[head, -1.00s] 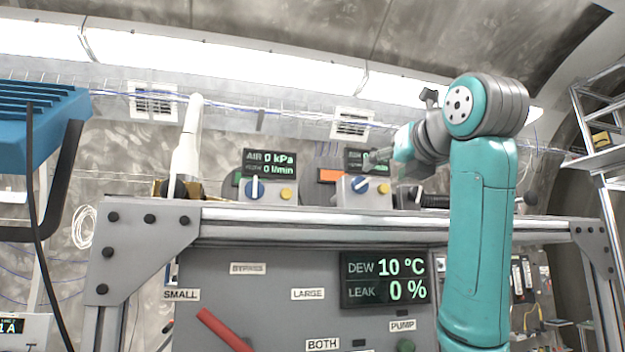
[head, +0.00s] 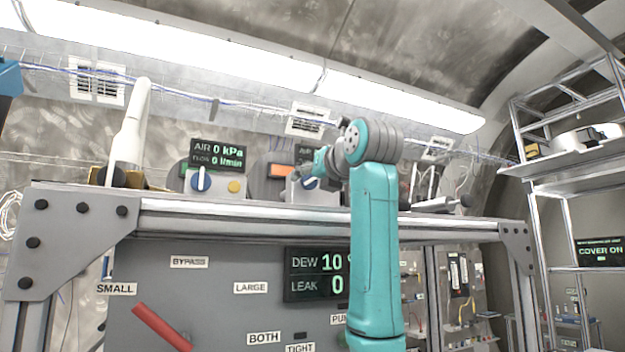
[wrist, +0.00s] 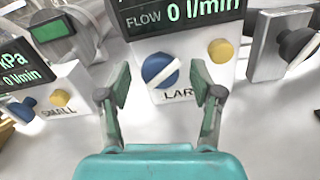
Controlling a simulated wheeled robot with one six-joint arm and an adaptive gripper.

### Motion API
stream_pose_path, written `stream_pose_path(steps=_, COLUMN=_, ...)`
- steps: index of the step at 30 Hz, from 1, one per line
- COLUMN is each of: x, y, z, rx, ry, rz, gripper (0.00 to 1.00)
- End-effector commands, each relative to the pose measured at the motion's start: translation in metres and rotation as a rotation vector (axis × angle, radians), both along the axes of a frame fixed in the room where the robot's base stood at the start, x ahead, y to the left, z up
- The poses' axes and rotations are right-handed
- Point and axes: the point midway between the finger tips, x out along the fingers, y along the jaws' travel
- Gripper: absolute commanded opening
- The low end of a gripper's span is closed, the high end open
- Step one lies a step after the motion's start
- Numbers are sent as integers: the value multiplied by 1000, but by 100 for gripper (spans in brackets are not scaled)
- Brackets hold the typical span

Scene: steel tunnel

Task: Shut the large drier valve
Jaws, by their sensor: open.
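The large drier valve is a blue round knob (wrist: 160,70) with a white bar, on a white box whose label is partly hidden and reads "LAR". In the wrist view its bar is tilted, rising to the right. My gripper (wrist: 160,95) is open, its two fingers on either side of the knob and nearer the camera, with nothing between them. In the head view the same knob (head: 309,183) is partly hidden behind my gripper (head: 301,174). The small drier's blue knob (head: 201,180) stands to the left with its bar upright.
A yellow button (wrist: 220,51) sits right of the large knob. The small box has its own yellow button (wrist: 60,98). A dark-handled fitting (wrist: 297,44) is at the right. Below the bench top is a grey panel with a red lever (head: 161,327). Shelving (head: 570,170) stands far right.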

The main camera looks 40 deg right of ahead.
Motion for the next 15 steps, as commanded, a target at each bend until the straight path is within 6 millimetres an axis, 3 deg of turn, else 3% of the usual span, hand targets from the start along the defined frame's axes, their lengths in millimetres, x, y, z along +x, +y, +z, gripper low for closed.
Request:
stream_pose_path(steps=7, x=1, y=0, z=0, rx=0, ry=0, rz=0, gripper=65)
stream_pose_path(steps=14, x=0, y=0, z=0, rx=0, ry=0, rz=0, gripper=8)
stream_pose_path(steps=15, x=0, y=0, z=0, rx=0, ry=0, rz=0, gripper=5)
